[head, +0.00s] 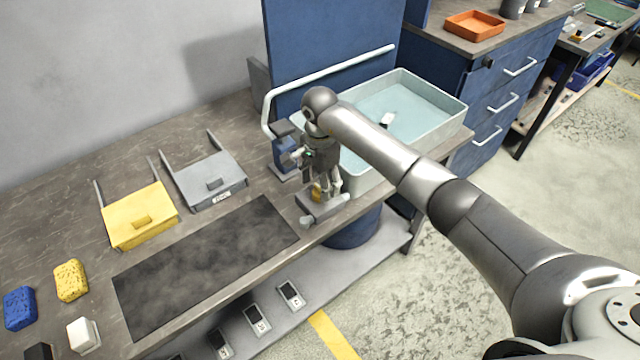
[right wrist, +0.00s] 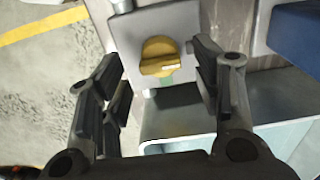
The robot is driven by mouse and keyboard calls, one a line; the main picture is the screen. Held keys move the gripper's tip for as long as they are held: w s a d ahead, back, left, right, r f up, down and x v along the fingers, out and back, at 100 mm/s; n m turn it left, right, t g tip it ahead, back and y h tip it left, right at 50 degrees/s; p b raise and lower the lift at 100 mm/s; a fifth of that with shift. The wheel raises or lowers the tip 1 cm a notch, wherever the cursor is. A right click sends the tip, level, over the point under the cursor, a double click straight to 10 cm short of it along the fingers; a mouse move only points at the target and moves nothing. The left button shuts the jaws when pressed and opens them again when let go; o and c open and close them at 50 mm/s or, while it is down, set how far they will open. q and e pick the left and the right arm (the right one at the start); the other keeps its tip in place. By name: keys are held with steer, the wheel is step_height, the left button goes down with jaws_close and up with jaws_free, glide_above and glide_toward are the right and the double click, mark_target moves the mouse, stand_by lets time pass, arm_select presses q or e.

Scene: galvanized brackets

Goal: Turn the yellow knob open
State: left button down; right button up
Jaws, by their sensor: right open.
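The yellow knob (right wrist: 158,55) sits on a grey plate (right wrist: 126,36) in the right wrist view. Its grip bar lies nearly crosswise, with a pale mark toward the right end. A green patch shows just below it. In the head view the knob (head: 317,191) is partly hidden behind my right gripper (head: 328,186), on a small grey fixture (head: 322,209) at the bench's front edge. My right gripper also shows in the right wrist view (right wrist: 155,62), open, one finger on each side of the knob, with visible gaps. My left gripper is out of view.
A pale basin (head: 452,118) of water stands right of the fixture, beside a white rail (head: 330,68). A dark mat (head: 205,265), a yellow panel (head: 140,219), a grey panel (head: 206,180) and sponges (head: 71,280) lie to the left.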

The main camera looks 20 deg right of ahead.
steer(key=shift+f, duration=1.3)
